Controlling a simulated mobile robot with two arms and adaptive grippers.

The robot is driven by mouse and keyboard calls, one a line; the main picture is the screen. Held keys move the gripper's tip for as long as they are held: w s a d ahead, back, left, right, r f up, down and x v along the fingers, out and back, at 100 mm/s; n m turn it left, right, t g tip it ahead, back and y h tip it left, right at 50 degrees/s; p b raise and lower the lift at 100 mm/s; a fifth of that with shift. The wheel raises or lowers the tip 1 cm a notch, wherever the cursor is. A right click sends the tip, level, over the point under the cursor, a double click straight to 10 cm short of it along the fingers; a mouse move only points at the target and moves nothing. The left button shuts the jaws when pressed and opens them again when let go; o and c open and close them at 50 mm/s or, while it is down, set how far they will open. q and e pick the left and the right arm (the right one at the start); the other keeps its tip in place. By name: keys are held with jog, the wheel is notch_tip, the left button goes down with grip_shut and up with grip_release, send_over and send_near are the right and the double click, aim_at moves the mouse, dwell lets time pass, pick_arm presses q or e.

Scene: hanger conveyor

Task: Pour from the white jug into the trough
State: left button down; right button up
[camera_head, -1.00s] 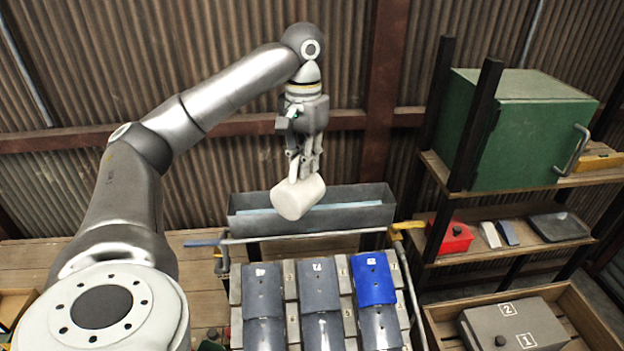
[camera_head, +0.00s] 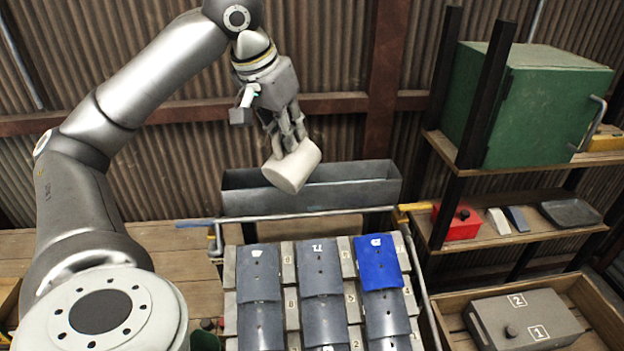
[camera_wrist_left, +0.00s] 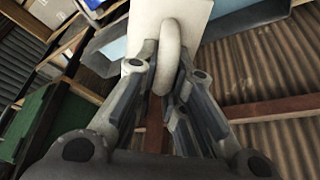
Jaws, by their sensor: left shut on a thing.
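The white jug (camera_head: 293,168) is tilted on its side in front of and above the grey metal trough (camera_head: 350,193) in the head view. My left gripper (camera_head: 287,140) comes down from above and is shut on the jug. In the left wrist view the fingers (camera_wrist_left: 165,85) close around the jug's handle (camera_wrist_left: 167,55), with the white body (camera_wrist_left: 150,20) beyond it. Part of the trough is hidden behind the jug. The jug's mouth and any liquid leaving it cannot be made out. My right gripper is not in view.
Grey numbered plates and a blue plate (camera_head: 378,262) lie on a sloped rack before the trough. A rail (camera_head: 300,215) runs between them. At right stand a shelf with a green cabinet (camera_head: 530,105) and red box (camera_head: 457,222), and a wooden crate (camera_head: 595,310).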

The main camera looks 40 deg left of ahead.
aim_at(274, 139)
pick_arm(q)
jog(key=s+t+b, duration=0.1)
jog(key=b, duration=0.2)
jog(key=t+b, duration=0.2)
jog(key=b, duration=0.2)
jog(key=s+f+t+b, duration=0.1)
jog(key=b, duration=0.2)
jog(key=shift+s+d+t+y+b, duration=0.25)
jog(key=shift+s+t+y+b, duration=0.05)
jog(key=shift+s, duration=0.05)
jog(key=shift+s+r+b, duration=0.15)
jog(key=shift+r+b, duration=0.1)
jog(key=shift+b, duration=0.1)
jog(key=shift+r, duration=0.1)
